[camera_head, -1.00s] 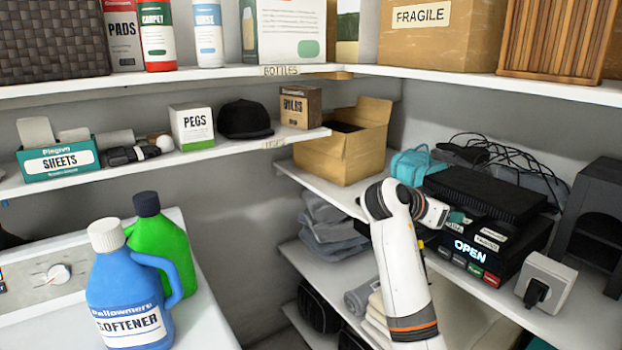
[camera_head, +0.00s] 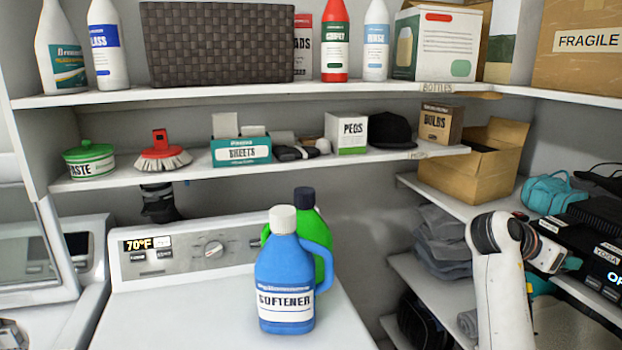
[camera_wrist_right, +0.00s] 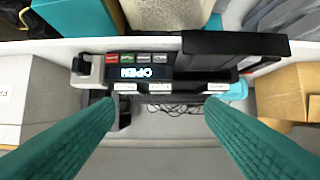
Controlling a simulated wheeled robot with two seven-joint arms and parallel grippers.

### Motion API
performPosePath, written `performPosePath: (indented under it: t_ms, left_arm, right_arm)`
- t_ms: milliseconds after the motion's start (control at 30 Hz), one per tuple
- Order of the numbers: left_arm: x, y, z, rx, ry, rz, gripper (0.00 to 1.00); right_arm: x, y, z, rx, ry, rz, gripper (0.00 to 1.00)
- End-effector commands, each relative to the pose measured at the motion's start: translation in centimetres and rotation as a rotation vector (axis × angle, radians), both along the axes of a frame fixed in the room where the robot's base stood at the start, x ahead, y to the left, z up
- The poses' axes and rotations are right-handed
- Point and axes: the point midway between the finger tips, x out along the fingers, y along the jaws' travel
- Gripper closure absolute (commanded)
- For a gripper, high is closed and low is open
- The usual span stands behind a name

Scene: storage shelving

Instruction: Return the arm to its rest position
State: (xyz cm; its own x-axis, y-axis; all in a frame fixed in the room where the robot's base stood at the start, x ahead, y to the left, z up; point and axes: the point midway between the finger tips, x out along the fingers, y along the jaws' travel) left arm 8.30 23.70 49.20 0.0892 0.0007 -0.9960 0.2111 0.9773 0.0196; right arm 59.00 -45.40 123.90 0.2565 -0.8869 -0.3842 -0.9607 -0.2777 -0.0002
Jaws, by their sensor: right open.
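My right arm, white with a dark joint band, rises at the right edge of the head view, in front of the right-hand shelves. Its right gripper (camera_head: 562,272) is partly hidden there behind the wrist. In the right wrist view its two teal fingers (camera_wrist_right: 160,112) are spread wide with nothing between them. Beyond them is a black device with a lit OPEN sign (camera_wrist_right: 145,73) and coloured buttons, appearing upside down. The device (camera_head: 600,240) is cut off at the right edge of the head view. My left gripper is not in view.
A blue softener bottle (camera_head: 285,275) and a green bottle (camera_head: 322,235) stand on the white washer top (camera_head: 220,315). An open cardboard box (camera_head: 470,175), folded grey cloth (camera_head: 442,245) and a teal bag (camera_head: 550,194) sit on the right-hand shelves, close around my arm.

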Motion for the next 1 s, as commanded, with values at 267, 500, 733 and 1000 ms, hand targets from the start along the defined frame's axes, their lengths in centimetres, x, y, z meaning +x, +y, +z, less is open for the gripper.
performPosePath:
  t_ms: [267,500,733,1000]
  left_arm:
    - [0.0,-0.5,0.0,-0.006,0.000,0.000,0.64]
    - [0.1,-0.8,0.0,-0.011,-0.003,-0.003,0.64]
    - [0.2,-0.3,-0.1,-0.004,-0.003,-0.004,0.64]
    - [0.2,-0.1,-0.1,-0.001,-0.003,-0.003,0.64]
  right_arm:
    - [2.0,0.7,-4.4,0.024,-0.035,0.040,0.37]
    - [3.9,1.9,-10.6,0.078,-0.084,0.086,0.37]
    - [5.0,4.0,-20.7,0.207,-0.155,0.130,0.37]
    - [1.0,8.9,-39.8,0.543,-0.276,0.081,0.37]
